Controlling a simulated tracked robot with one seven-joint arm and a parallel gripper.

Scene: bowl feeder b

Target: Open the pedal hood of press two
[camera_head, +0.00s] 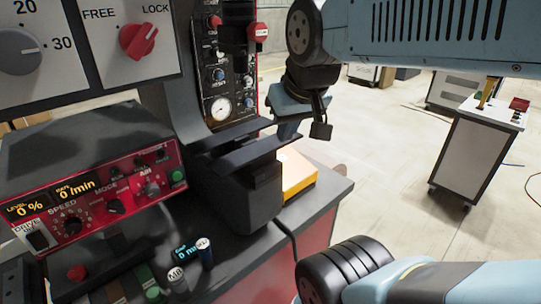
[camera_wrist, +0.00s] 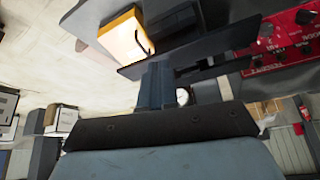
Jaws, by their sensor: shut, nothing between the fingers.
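A yellow box-like part with a pale top (camera_head: 297,172) sits at the bench's right side, beyond a dark forked metal fixture (camera_head: 262,150). It also shows in the wrist view (camera_wrist: 124,40), with a dark cable in front of it. I cannot tell for certain whether this is the pedal hood of press two, and no label on it is readable.
A red control box (camera_head: 120,195) with knobs and displays stands on the bench at left. Behind it rises a gauge panel (camera_head: 222,85). Small cylinders (camera_head: 204,252) stand at the bench front. A white cabinet (camera_head: 475,150) stands at right, with open floor between.

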